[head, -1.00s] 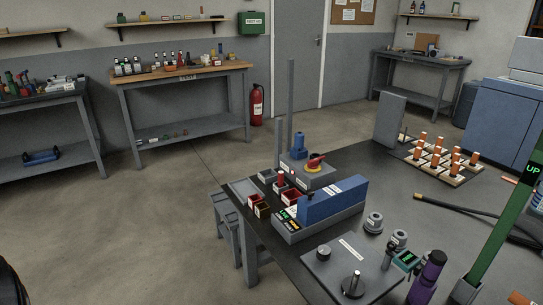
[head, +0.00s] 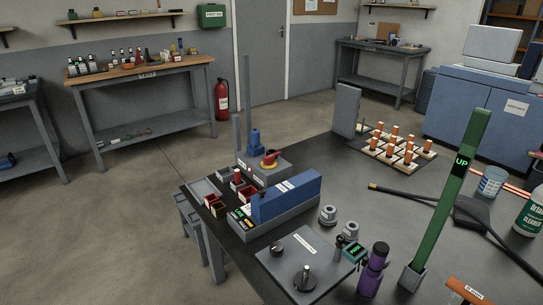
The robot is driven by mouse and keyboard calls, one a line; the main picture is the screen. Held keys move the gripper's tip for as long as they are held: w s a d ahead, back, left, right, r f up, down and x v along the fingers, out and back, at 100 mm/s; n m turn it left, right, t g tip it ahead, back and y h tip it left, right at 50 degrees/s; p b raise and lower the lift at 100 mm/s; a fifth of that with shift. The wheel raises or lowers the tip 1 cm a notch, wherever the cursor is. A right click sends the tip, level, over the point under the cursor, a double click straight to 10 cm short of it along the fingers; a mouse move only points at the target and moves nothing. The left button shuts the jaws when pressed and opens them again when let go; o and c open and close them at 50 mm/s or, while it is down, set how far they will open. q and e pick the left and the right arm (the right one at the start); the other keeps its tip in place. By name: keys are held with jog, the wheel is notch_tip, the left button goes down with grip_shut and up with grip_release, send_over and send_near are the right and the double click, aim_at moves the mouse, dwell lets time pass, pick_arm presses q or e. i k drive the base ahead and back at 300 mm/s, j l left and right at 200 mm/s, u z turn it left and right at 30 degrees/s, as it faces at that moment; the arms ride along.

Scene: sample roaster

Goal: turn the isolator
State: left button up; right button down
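The isolator is a red rotary handle (head: 270,158) on a yellow plate, on top of a grey box (head: 270,174) at the far left part of the dark bench. A blue upright part (head: 254,142) stands just behind it. The handle looks turned at an angle across the plate, but its exact setting is too small to read. Neither of my grippers shows in the head view.
A blue-topped machine (head: 290,196) stands directly in front of the isolator box. Small red bins (head: 218,208) sit at its left. A grey panel (head: 305,262) with knobs, a purple bottle (head: 373,270) and a green post (head: 462,165) marked UP stand nearer.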

aim_at(269, 161)
jog(key=i+j, duration=0.35)
jog(key=j, duration=0.15)
jog(key=i+j, duration=0.3)
jog(key=j, duration=0.15)
jog(key=i+j, duration=0.35)
jog(key=j, duration=0.15)
jog(key=i+j, duration=0.3)
jog(key=j, duration=0.2)
jog(key=i+j, duration=0.65)
jog(key=j, duration=0.3)
jog(key=j+z, duration=0.1)
jog(key=z, duration=0.3)
jog(key=i+j+z, duration=0.1)
jog(key=z, duration=0.3)
jog(key=j+z, duration=0.1)
jog(key=z, duration=0.3)
